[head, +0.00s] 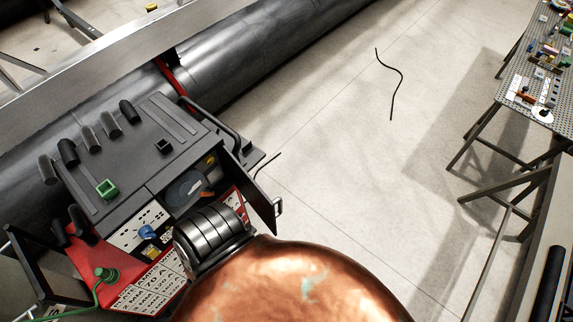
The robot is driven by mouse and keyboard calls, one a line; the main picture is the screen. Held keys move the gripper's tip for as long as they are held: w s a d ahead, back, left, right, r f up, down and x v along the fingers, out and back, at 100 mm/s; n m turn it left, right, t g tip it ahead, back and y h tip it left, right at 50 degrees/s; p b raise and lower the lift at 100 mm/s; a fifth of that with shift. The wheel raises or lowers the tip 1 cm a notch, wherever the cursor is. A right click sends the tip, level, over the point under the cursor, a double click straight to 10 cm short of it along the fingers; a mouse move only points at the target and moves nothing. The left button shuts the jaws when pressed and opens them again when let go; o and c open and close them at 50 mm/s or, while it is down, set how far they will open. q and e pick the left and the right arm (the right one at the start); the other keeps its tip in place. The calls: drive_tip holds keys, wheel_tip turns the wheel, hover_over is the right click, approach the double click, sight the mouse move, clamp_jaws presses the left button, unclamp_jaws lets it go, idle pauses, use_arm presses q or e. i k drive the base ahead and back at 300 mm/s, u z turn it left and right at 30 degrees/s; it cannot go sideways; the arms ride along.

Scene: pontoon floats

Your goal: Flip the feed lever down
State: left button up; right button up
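A dark grey machine (150,135) with a red and white lower front stands at the left in the head view. Its side door (262,190) is swung open, showing a compartment with a grey disc (185,188) and a small yellow part (210,160). A blue knob (147,232) sits on the white panel beside it. Several dark stubby cylinders stand along the machine's far-left edge. I cannot make out which part is the feed lever, or its position. Neither gripper shows in this view.
A large copper-coloured rounded body and a dark ribbed cylinder (208,235) cover the bottom centre, close to the compartment. A green cable (97,293) runs from the machine's front. A perforated table (515,85) with small items stands at right. The floor between is mostly clear.

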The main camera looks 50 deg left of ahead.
sight(210, 192)
drive_tip(key=i, duration=1.55)
drive_tip(key=u, duration=3.9)
drive_tip(key=i, duration=0.5)
drive_tip(key=z, duration=0.05)
